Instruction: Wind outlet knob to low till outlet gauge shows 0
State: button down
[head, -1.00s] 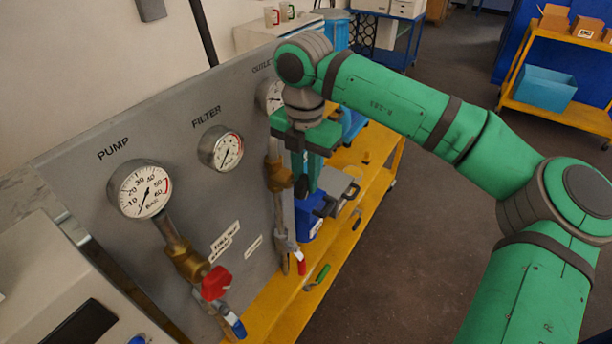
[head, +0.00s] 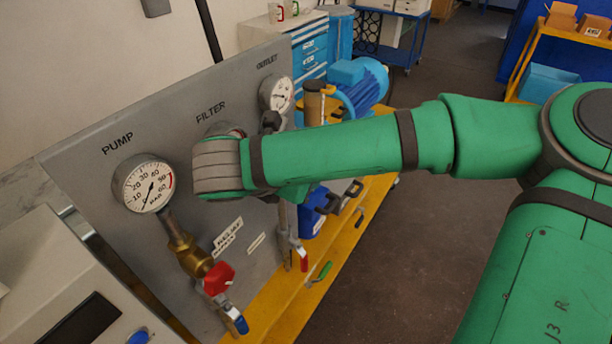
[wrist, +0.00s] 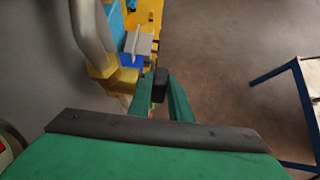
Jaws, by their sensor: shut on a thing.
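The outlet gauge (head: 277,94) is at the far end of the grey panel, under the OUTLET label. Its dial is small and steeply angled, so I cannot read the needle. In the wrist view my gripper (wrist: 160,84) has its green fingers on either side of a small black knob (wrist: 160,86) and is shut on it. The knob is beside a brass fitting (wrist: 119,78) on a grey pipe. In the head view my forearm hides the gripper and knob.
The pump gauge (head: 144,184) is nearest on the panel, and the filter gauge is mostly behind my arm. Below are a red handle (head: 218,280), a blue lever (head: 240,323) and a green lever (head: 323,270). A blue motor (head: 362,82) stands behind. Open floor lies right.

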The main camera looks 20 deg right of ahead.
jog(key=shift+s+a+f+t+h, duration=0.15)
jog(key=shift+t+h, duration=0.5)
jog(key=shift+h, duration=0.2)
jog(key=shift+s+a+f+t+h, duration=0.1)
jog(key=shift+a+f+t+h, duration=0.05)
jog(key=shift+t+h, duration=0.6)
jog(key=shift+h, duration=0.3)
jog(key=c, duration=1.9)
grip_release()
